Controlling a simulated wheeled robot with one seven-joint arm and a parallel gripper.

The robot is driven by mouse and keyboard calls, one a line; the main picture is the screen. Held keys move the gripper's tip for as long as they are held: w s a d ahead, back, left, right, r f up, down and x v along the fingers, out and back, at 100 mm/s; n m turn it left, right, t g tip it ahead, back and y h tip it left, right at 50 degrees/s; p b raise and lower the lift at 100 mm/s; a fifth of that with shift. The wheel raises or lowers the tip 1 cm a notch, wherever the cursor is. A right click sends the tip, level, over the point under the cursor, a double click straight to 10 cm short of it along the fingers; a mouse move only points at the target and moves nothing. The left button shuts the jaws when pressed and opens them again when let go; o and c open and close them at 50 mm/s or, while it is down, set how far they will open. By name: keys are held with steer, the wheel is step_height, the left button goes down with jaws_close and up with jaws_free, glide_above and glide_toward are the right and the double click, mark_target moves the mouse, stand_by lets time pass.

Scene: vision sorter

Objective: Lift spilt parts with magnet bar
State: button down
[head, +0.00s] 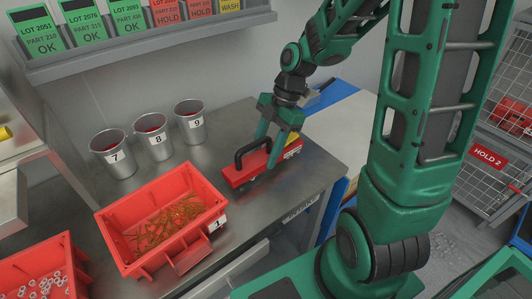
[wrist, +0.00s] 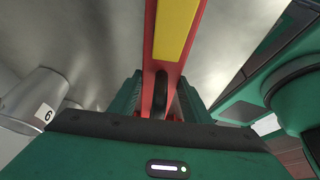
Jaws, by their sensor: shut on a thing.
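The magnet bar (head: 238,174) is red with a black arched handle and a yellow patch at its far end. It is at the right part of the steel bench. My gripper (head: 270,150) is shut on it, with one green finger on each side. In the wrist view the red bar with its yellow panel (wrist: 175,32) runs up between the fingers (wrist: 160,105). Dark bits show along the bar's lower edge; I cannot tell whether they are parts, or whether the bar touches the bench. No loose parts are clear on the open bench.
A red bin (head: 113,243) labelled 1 holds brass-coloured parts, left of the bar. Another red bin (head: 68,250) holds pale nuts. A tag shelf (head: 150,42) hangs above. Bare bench (head: 238,212) lies in front.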

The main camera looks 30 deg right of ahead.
mark_target(268, 156)
steer(key=shift+w+a+r, duration=0.1)
steer(key=shift+w+a, duration=0.15)
steer(key=shift+w, duration=0.9)
steer(key=shift+w+a+r, duration=0.1)
steer(key=shift+w+a, duration=0.1)
steer(key=shift+w, duration=0.9)
steer(key=shift+s+d+f, duration=0.1)
steer(key=shift+s+d, duration=0.1)
steer(key=shift+s, duration=0.7)
steer(key=shift+s+d, duration=0.15)
steer(key=shift+s, duration=0.75)
steer(key=shift+s+d+f, duration=0.1)
steer(key=shift+s+d, duration=0.1)
steer(key=shift+s, duration=0.7)
steer(key=shift+r, duration=3.55)
